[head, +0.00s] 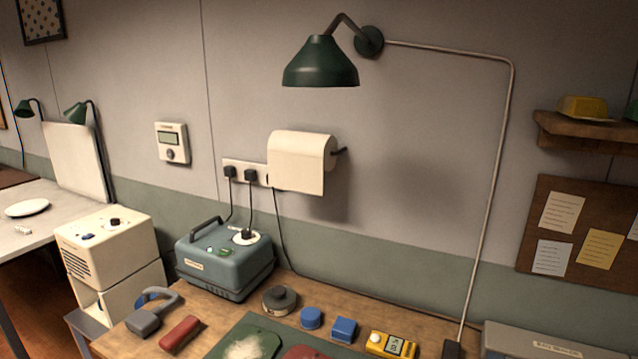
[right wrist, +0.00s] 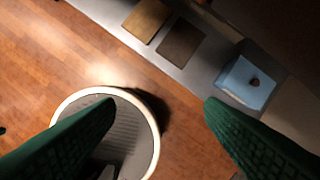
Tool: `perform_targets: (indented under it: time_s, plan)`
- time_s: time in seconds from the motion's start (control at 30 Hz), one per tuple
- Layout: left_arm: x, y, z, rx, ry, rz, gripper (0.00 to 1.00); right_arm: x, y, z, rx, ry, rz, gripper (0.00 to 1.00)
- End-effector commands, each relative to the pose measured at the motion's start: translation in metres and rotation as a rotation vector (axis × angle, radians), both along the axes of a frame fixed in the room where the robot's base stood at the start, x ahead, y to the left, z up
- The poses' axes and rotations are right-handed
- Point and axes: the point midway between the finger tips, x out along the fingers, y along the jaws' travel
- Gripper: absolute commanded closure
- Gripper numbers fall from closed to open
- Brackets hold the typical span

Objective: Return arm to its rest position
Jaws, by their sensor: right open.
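My right gripper (right wrist: 160,108) shows in the right wrist view as two green, textured fingers. They are wide apart with nothing between them, and wooden floor lies beneath the gap. The right gripper is open and empty. Neither gripper nor arm shows in the head view. My left gripper is in no view.
A wooden workbench (head: 326,307) holds a blue-grey machine (head: 224,258), a red block (head: 180,333), blue pieces (head: 344,329) and a yellow device (head: 391,344). A green lamp (head: 320,65) and paper roll (head: 300,162) hang above. The wrist view shows a light-blue box (right wrist: 246,82) beside wooden floor (right wrist: 60,50).

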Motion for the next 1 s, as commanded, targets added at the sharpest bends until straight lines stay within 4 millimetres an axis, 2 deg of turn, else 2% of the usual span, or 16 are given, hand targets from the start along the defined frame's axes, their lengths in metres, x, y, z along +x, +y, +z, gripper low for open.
perform_targets:
  time_s: [0.03,0.2,0.3,0.43,0.53,0.7,1.0]
  plan:
    - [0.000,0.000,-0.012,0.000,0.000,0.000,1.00,-0.009,-0.001,-0.042,-0.003,0.023,0.002,0.37]
    - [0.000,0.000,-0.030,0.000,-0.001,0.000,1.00,-0.048,-0.007,-0.144,-0.008,0.063,0.011,0.37]
    - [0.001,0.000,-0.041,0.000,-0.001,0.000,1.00,-0.080,-0.012,-0.195,-0.011,0.086,0.017,0.37]
    - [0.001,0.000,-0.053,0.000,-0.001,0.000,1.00,-0.124,-0.020,-0.246,-0.015,0.111,0.022,0.37]
    - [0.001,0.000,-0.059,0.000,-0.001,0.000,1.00,-0.154,-0.026,-0.270,-0.017,0.126,0.026,0.37]
    - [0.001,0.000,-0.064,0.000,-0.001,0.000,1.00,-0.181,-0.031,-0.287,-0.019,0.136,0.031,0.37]
    - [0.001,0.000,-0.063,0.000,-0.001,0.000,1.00,-0.186,-0.033,-0.288,-0.020,0.138,0.031,0.37]
